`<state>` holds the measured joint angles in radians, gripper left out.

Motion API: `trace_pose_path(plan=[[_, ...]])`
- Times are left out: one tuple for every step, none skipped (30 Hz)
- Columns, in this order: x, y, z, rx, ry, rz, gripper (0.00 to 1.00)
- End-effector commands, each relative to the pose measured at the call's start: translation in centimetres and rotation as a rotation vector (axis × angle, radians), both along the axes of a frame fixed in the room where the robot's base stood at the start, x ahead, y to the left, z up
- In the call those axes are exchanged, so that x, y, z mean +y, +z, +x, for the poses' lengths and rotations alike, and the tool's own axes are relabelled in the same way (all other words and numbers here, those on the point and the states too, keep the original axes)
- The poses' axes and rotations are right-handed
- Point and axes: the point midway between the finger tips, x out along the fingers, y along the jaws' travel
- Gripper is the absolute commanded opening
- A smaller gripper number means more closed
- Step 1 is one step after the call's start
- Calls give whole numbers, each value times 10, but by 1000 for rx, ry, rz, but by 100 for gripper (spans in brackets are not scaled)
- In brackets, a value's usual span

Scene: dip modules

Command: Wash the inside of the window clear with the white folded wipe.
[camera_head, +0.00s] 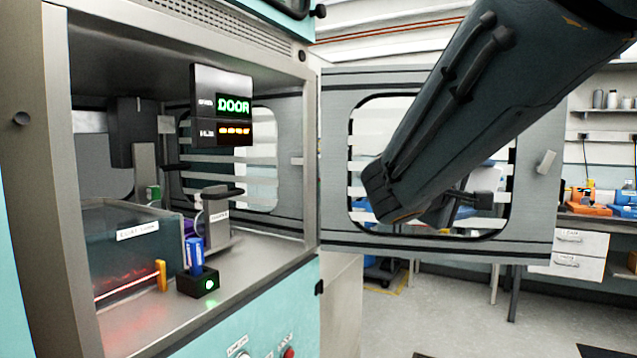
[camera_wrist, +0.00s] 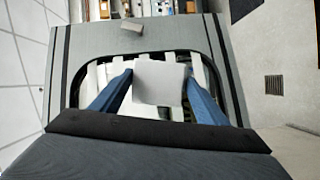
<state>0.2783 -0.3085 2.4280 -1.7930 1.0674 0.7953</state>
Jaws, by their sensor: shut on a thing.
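The window (camera_head: 497,165) is set in the open grey door (camera_head: 335,150) in the head view, its middle covered by my arm. Pale bands cross the window; I cannot tell whether they are on the glass or behind it. The window (camera_wrist: 90,82) also shows in the wrist view, with white bars along its edge. My gripper (camera_wrist: 157,76) has two blue fingers, shut on the white folded wipe (camera_wrist: 158,88). The wipe appears as a flat white square in front of the window. I cannot tell whether it touches the glass. My arm hides the wipe in the head view.
The cabinet at left holds a dark clear box (camera_head: 125,250), a small black block with a green light (camera_head: 198,284) and a display reading DOOR (camera_head: 233,105). A small handle (camera_head: 545,162) is on the door's right side. Open floor (camera_head: 450,310) lies below the door.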

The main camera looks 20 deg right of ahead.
Motion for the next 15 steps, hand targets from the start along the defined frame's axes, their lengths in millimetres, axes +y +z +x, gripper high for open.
trace_pose_path(plan=[[2,-1,4,-1,2,0,50],[3,-1,5,-1,2,-1,50],[5,-2,8,-1,1,0,50],[6,-2,10,0,1,0,50],[7,-2,12,0,2,0,50],[9,-2,15,-1,3,0,50],[11,-2,17,-1,3,0,50],[12,-2,19,-1,2,0,50],[13,-2,22,0,1,0,50],[14,-2,23,0,1,0,50],[15,-2,25,0,1,0,50],[16,-1,27,0,1,0,50],[17,-1,27,0,1,0,50],[17,-1,28,0,1,0,50],[18,-1,28,0,1,0,50]])
